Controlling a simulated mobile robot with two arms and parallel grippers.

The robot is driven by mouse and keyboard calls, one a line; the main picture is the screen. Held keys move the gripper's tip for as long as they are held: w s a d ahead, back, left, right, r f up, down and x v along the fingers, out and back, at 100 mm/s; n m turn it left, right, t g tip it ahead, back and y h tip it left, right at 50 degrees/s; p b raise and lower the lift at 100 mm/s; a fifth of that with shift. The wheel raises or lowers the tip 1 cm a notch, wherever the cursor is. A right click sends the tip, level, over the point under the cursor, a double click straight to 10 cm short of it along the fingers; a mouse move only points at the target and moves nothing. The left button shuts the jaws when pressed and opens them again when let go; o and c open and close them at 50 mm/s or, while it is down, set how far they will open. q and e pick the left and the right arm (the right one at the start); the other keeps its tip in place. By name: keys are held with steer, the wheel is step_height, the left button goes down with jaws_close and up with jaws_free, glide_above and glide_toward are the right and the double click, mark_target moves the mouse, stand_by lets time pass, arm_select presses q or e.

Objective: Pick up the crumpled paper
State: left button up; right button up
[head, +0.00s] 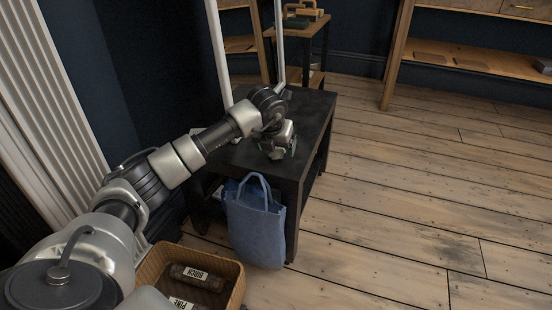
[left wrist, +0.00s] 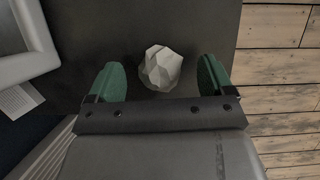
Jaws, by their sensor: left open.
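The crumpled paper (left wrist: 161,68) is a pale, faceted ball on the dark table top in the left wrist view. It lies between and slightly beyond the two green fingertips of my left gripper (left wrist: 160,80), with a gap on each side. The gripper is open and empty. In the head view my left gripper (head: 279,148) reaches down over the black table (head: 305,110), and the paper is hidden behind it or too small to make out there. My right gripper is not in view.
A blue bag (head: 256,225) hangs at the table's front side. A wicker basket (head: 232,292) with dark labelled packs stands below. A white frame (left wrist: 35,45) and a printed sheet (left wrist: 20,99) lie left of the paper. Wooden shelves (head: 470,57) stand behind; the plank floor at right is clear.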

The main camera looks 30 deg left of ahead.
arm_select(q)
steer(key=shift+w+a+f, duration=0.1)
steer(key=shift+w+f, duration=0.05)
steer(key=shift+f, duration=0.3)
steer(key=shift+r, duration=0.1)
steer(key=c, duration=0.9)
steer(key=shift+r, duration=0.1)
